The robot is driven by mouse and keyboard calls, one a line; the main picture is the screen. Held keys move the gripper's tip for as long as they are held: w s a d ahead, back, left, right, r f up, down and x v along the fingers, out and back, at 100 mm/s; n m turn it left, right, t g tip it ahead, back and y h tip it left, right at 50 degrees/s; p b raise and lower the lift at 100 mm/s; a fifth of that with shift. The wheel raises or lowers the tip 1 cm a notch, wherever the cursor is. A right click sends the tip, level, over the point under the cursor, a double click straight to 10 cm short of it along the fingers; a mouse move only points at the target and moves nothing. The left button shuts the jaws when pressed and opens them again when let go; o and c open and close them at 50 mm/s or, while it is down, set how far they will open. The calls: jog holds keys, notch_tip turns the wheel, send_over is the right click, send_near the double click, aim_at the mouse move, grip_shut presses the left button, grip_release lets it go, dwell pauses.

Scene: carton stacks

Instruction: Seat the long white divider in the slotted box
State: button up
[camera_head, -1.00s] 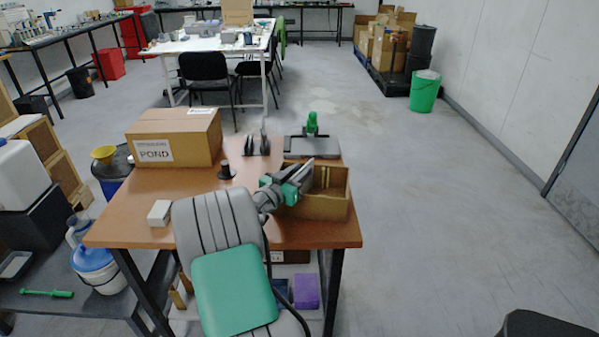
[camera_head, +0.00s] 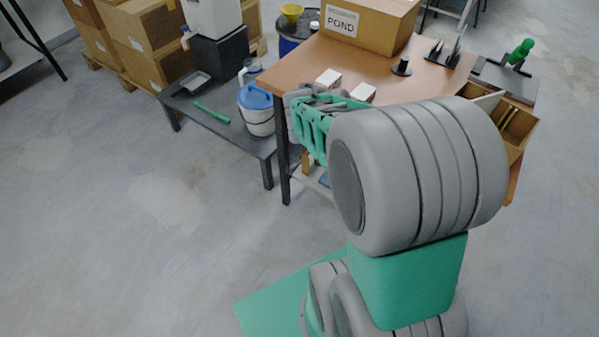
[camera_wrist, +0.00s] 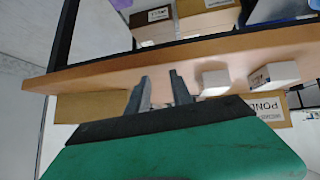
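The slotted box (camera_head: 518,137) is an open cardboard carton at the right end of the table, partly hidden by my arm in the head view. Thin tan slats stand inside it. A white strip (camera_head: 487,101), which looks like the long white divider, shows at the box's left part; its lower part is hidden, so I cannot tell how it sits. My gripper (camera_wrist: 160,82) is open and empty in the wrist view, by the table's edge and well away from the box. Its fingertips are not clear in the head view.
Two small white blocks (camera_head: 328,78) (camera_head: 362,92) lie on the wooden table (camera_head: 385,84). A low dark bench (camera_head: 222,122) with a jug stands left. Floor is clear in front.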

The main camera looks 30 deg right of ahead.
jog(key=s+a+n+y, duration=0.3)
jog(key=a+n, duration=0.3)
jog(key=a, duration=0.8)
jog(key=s+a+n+y, duration=0.3)
jog(key=a+n+y, duration=0.3)
jog(key=a, duration=0.9)
jog(key=shift+a+f+n, duration=0.3)
jog(key=shift+f+n, duration=0.15)
jog(key=shift+n, duration=0.35)
